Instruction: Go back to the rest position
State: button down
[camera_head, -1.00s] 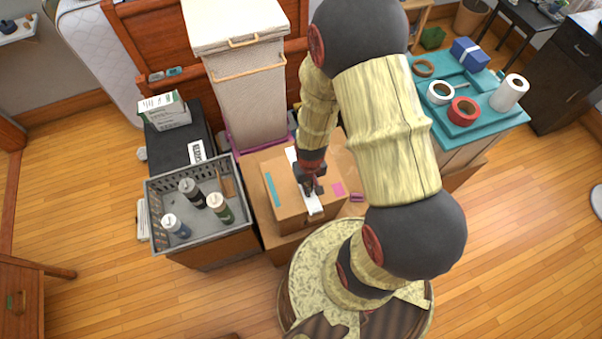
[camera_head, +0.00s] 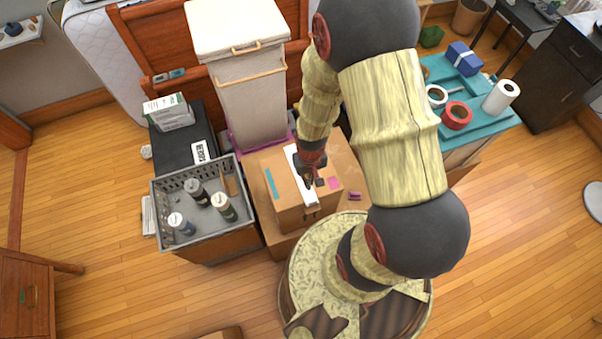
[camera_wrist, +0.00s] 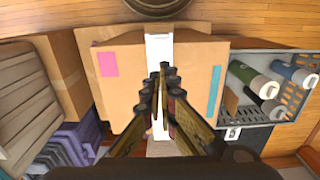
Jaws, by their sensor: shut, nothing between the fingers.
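My gripper (camera_head: 309,180) is over the top of a cardboard box (camera_head: 287,208) in the head view. In the wrist view my gripper (camera_wrist: 162,82) shows its two fingers brought together at the tips, with nothing between them. The cardboard box (camera_wrist: 192,70) lies beyond the fingers there, with a white strip (camera_wrist: 159,48) along its middle, a pink label and a teal strip. Whether the fingertips touch the box cannot be told. My arm hides part of the space to the right of the box in the head view.
A grey crate (camera_head: 166,240) with several bottles stands left of the box. A tall lidded bin (camera_head: 250,100) stands behind it. A teal-topped cabinet (camera_head: 478,124) with tape rolls is at right. Open wooden floor (camera_head: 110,300) lies at front left.

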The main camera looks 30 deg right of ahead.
dwell(0.4)
jog(key=s+a+r+t+b, duration=0.1)
jog(key=r+b, duration=0.3)
jog(key=r, duration=0.5)
jog(key=s+a+r+n+t+b, duration=0.1)
jog(key=s+a+r+t+b, duration=0.1)
jog(key=r+b, duration=0.3)
jog(key=s+a+r+n+t+b, duration=0.1)
jog(key=a+r+t+b, duration=0.1)
jog(key=r, duration=1)
jog(key=a+b, duration=0.1)
jog(key=b, duration=0.1)
jog(key=shift+s+a+r+t+b, duration=0.15)
jog(key=shift+a+r+t+b, duration=0.15)
jog(key=shift+a+b, duration=0.1)
